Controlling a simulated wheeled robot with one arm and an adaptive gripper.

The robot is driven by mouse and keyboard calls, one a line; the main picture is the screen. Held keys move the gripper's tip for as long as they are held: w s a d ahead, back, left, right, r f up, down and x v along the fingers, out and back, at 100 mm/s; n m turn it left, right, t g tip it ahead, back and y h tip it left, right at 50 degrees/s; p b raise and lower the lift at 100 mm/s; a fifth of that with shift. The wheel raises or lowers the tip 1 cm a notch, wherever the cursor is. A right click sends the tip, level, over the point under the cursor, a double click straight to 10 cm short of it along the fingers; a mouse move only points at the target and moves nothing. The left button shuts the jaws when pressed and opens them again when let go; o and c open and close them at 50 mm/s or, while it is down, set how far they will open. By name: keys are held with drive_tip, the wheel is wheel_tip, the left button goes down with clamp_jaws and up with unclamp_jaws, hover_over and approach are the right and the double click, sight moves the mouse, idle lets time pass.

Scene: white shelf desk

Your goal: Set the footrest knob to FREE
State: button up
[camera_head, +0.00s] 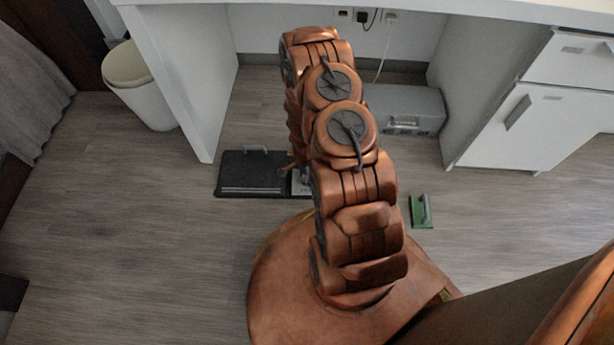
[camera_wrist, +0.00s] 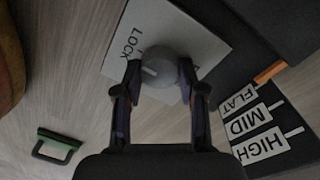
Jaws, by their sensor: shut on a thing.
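The grey round knob (camera_wrist: 168,66) sits on a white plate (camera_wrist: 200,45) in the wrist view. The word LOCK is printed on the plate up and left of the knob. My gripper (camera_wrist: 160,76) has one finger on each side of the knob and is shut on it. A short pale mark on the knob lies on its left side, close to the left finger. Lettering at the plate's lower right is mostly hidden by the right finger. The dark footrest (camera_head: 250,172) lies on the floor in the head view; my arm hides the knob there.
The FLAT, MID and HIGH labels (camera_wrist: 247,123) are beside an orange pointer (camera_wrist: 269,72). A green-based object with a grey handle (camera_head: 421,212) lies on the floor. A grey case (camera_head: 405,105) stands under the desk, a white bin (camera_head: 140,90) at left.

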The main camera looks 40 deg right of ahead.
drive_tip(key=shift+c, duration=0.7)
